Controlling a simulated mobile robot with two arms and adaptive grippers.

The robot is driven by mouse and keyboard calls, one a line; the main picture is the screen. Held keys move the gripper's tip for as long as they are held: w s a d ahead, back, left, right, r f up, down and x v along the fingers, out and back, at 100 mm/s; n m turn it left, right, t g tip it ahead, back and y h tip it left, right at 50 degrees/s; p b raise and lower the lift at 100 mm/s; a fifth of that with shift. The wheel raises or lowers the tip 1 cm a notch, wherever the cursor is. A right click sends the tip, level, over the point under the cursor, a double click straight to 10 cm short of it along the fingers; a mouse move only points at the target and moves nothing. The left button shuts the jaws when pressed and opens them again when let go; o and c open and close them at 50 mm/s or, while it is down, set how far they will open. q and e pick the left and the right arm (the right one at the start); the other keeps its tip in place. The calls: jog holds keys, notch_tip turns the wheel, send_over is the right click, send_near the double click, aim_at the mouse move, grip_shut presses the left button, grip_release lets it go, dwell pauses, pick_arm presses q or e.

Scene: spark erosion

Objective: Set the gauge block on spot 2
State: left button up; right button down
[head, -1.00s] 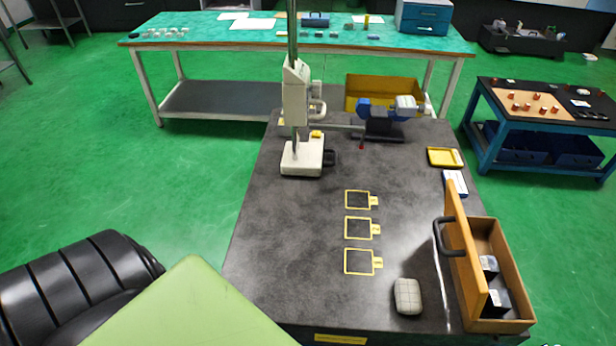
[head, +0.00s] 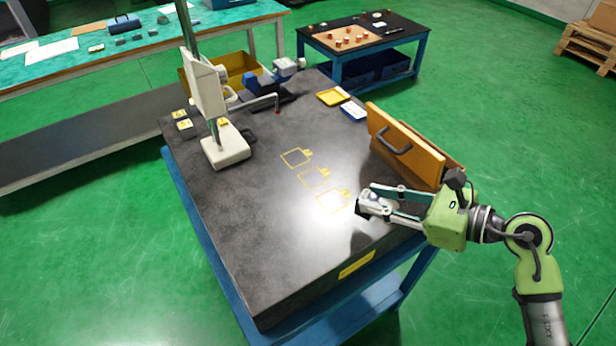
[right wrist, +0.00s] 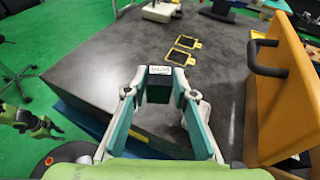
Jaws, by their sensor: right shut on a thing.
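My right gripper (head: 371,202) is shut on a dark block with a white label, taken as the gauge block (right wrist: 158,90). In the right wrist view the block sits between the two fingertips, label up. The gripper is over the front right of the dark table, beside the nearest yellow outline (head: 333,200). A middle outline (head: 315,178) and a far outline (head: 296,157) lie in a row beyond it. Their tags are too small to read. Two outlines show in the right wrist view, apart from the block.
A wooden box with a black handle (head: 397,141) stands right of the outlines, close to my gripper. A white height stand (head: 225,146) is at the left. A yellow tray (head: 333,96) and a blue-and-white box (head: 353,111) lie behind.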

jog(key=w+a+r+p, duration=0.2)
jog(key=w+a+r, duration=0.3)
jog(key=w+a, duration=0.7)
jog(key=shift+w+d+f+p, duration=0.15)
jog(key=shift+w+f+p, duration=0.15)
jog(key=shift+f, duration=1.3)
jog(key=shift+w+d+f+p, duration=0.2)
jog(key=shift+w+f, duration=0.15)
jog(key=shift+f, duration=1.3)
jog(key=shift+w+d+f+p, duration=0.15)
jog(key=shift+w+f+p, duration=0.15)
jog(key=shift+f, duration=1.3)
jog(key=shift+f, duration=0.15)
jog(key=c, duration=1.7)
grip_release()
jog(key=shift+f, duration=0.15)
